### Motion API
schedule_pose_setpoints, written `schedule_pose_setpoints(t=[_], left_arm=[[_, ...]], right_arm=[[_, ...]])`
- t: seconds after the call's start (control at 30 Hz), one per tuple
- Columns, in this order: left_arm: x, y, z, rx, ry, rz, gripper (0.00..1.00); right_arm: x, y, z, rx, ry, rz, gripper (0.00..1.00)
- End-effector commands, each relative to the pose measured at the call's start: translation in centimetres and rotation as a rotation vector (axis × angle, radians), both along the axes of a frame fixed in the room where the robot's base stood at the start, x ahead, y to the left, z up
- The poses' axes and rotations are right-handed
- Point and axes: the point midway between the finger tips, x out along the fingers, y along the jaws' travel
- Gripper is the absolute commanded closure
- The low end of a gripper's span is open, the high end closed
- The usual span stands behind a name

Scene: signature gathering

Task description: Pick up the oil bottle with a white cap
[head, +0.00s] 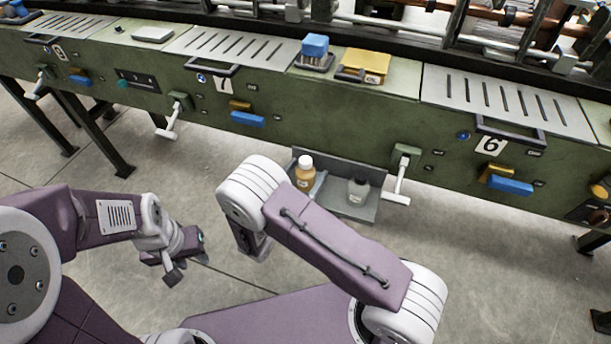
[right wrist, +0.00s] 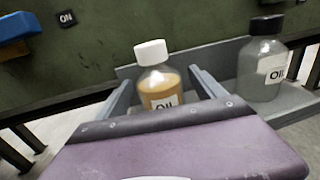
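The oil bottle with a white cap (head: 305,174) holds amber liquid and stands upright in a grey tray (head: 357,208) on the front of the green machine. It also shows in the right wrist view (right wrist: 158,80), with an "OIL" label. My right gripper (right wrist: 163,98) is open, one finger on each side of this bottle, with gaps beside it.
A clear oil bottle with a black cap (right wrist: 262,62) stands to the right in the same tray; it also shows in the head view (head: 358,190). A lever (head: 399,178) sticks out just right of the tray. The floor in front is clear.

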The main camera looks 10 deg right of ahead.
Motion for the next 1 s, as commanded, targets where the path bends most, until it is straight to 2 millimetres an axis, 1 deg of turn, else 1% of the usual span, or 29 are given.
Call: schedule_pose_setpoints(t=[0.03,0.23,0.27,0.47,0.57,0.7,0.8,0.9,1.0], left_arm=[[0.0,0.0,0.0,0.000,0.000,0.000,0.64],[0.0,0.0,0.0,0.000,0.000,0.000,0.64],[0.0,0.0,0.0,0.000,0.000,0.000,0.64],[0.0,0.0,0.2,0.000,0.000,0.000,0.64],[0.0,0.0,1.0,0.000,0.000,0.000,0.64],[0.0,0.0,2.6,0.000,0.000,0.000,0.64],[0.0,0.0,3.4,0.000,0.000,0.000,0.64],[0.0,0.0,3.8,0.000,0.000,0.000,0.64],[0.0,0.0,4.0,0.000,0.000,0.000,0.64]], right_arm=[[0.0,0.0,0.0,0.000,0.000,0.000,0.32],[0.0,0.0,0.0,0.000,0.000,0.000,0.88],[0.0,0.0,0.0,0.000,0.000,0.000,0.90],[0.0,0.0,0.3,0.000,-0.001,-0.001,0.90],[0.0,0.0,2.0,0.002,-0.003,-0.001,0.90],[0.0,0.0,5.8,0.003,-0.004,-0.001,0.90],[0.0,0.0,7.9,0.003,-0.004,-0.001,0.90],[0.0,0.0,9.4,0.002,-0.003,-0.001,0.90],[0.0,0.0,10.0,0.000,-0.001,-0.001,0.90]])
